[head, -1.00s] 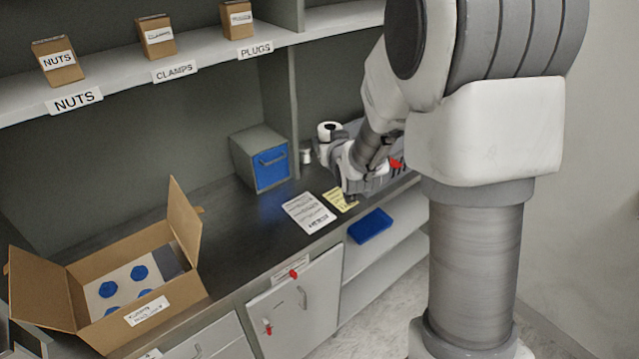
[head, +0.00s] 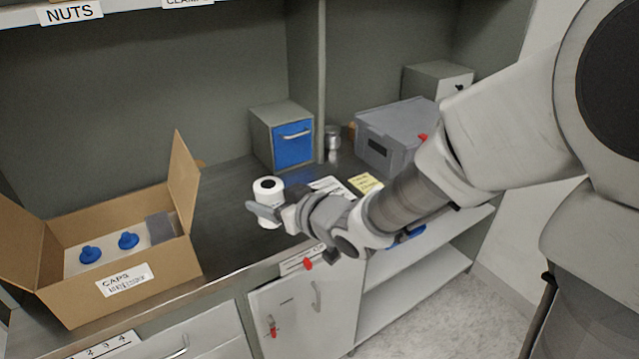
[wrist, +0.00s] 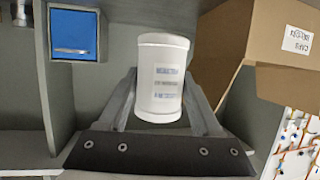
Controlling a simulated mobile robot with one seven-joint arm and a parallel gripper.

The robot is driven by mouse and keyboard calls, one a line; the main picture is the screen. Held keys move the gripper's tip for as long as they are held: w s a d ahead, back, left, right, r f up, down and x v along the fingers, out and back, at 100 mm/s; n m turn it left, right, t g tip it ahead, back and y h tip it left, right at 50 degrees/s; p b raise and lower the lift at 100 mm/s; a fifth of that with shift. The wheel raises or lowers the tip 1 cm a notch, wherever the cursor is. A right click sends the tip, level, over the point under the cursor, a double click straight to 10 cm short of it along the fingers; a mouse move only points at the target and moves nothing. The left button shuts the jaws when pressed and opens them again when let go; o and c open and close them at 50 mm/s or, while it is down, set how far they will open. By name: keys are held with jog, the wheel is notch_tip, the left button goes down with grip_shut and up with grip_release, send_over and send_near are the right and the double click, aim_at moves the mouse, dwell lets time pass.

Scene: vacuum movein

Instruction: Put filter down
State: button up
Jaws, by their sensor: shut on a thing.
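The filter is a white cylinder with a dark hole in its top, seen in the head view (head: 268,188). In the wrist view the filter (wrist: 160,80) shows printed text on its side and sits between the two fingers. My gripper (head: 262,208) is shut on the filter, over the counter between the cardboard box and the blue-fronted box. The filter looks upright in the head view.
An open cardboard box (head: 190,250) labelled CAPS, with blue caps inside, stands at the left. A blue-fronted box (head: 293,145), a small metal can (head: 332,138) and a grey case (head: 385,140) stand behind. Papers (head: 328,186) lie on the counter (head: 225,205), which has bare room around the filter.

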jog(key=shift+a+f, duration=0.2)
jog(key=shift+a, duration=0.1)
jog(key=w+a+f+b, duration=0.2)
jog(key=a, duration=0.1)
jog(key=w+a+f+b, duration=0.1)
jog(key=a+f+b, duration=0.1)
jog(key=a, duration=0.1)
jog(key=w+a+f+b, duration=0.2)
jog(key=a, duration=0.1)
jog(key=shift+w+a+f, duration=0.3)
jog(key=shift+a, duration=0.05)
jog(key=shift+f+b, duration=0.6)
jog(key=shift+f, duration=1.4)
jog(key=shift+f, duration=0.1)
jog(key=shift+f, duration=0.15)
jog(key=o, duration=1.5)
